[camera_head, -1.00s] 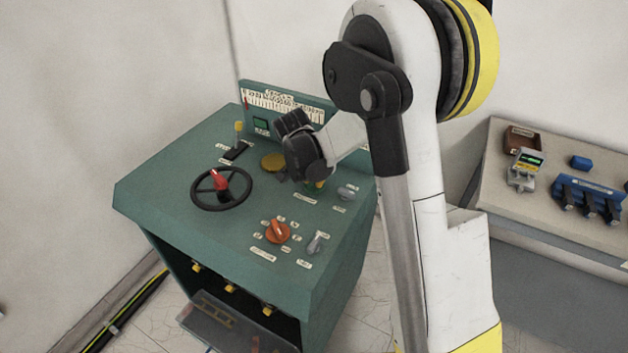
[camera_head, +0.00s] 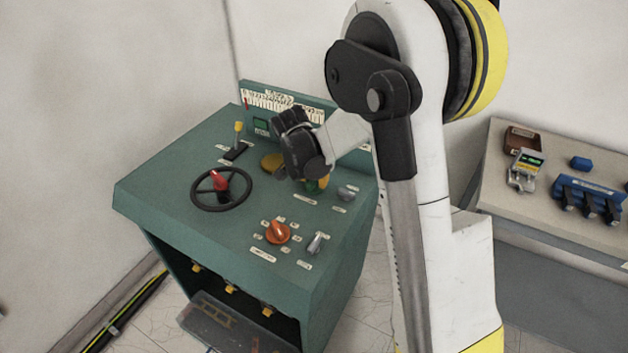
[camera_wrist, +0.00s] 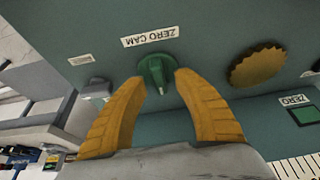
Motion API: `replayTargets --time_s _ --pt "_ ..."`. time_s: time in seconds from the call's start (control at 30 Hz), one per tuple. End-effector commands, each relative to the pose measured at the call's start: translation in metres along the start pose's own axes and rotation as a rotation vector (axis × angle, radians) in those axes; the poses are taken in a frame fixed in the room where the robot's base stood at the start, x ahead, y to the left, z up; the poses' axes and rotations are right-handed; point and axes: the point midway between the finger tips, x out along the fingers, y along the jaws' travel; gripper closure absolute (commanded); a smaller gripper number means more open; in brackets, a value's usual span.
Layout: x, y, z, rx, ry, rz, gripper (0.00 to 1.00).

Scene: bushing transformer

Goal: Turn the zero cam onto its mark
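The zero cam (camera_wrist: 155,70) is a green knob on the teal console top, under a white "ZERO CAM" label (camera_wrist: 149,37) in the wrist view. A pale line marks its pointed end, which faces down the picture toward my palm. My gripper (camera_wrist: 158,77) has its two yellow fingers spread, one on each side of the knob, with gaps visible between them and it. In the head view, my gripper (camera_head: 316,184) is over the right rear of the console top and mostly hides the knob. I cannot tell the fingertips' exact height.
A brass knurled dial (camera_wrist: 257,65) sits right of the knob in the wrist view, near a green ZERO window (camera_wrist: 304,115). The console also has a black handwheel (camera_head: 221,189), an orange selector (camera_head: 277,232) and grey switches (camera_head: 347,193). A side bench (camera_head: 487,183) stands at right.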

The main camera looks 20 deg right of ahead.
Motion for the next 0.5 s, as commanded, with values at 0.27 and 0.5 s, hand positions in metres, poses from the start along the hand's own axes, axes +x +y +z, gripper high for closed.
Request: replayTargets --time_s 0.27,0.5 --pt "-0.060 0.001 0.001 -0.002 0.000 -0.001 0.64" --pt "-0.101 0.000 0.001 0.000 0.000 -0.001 0.64"
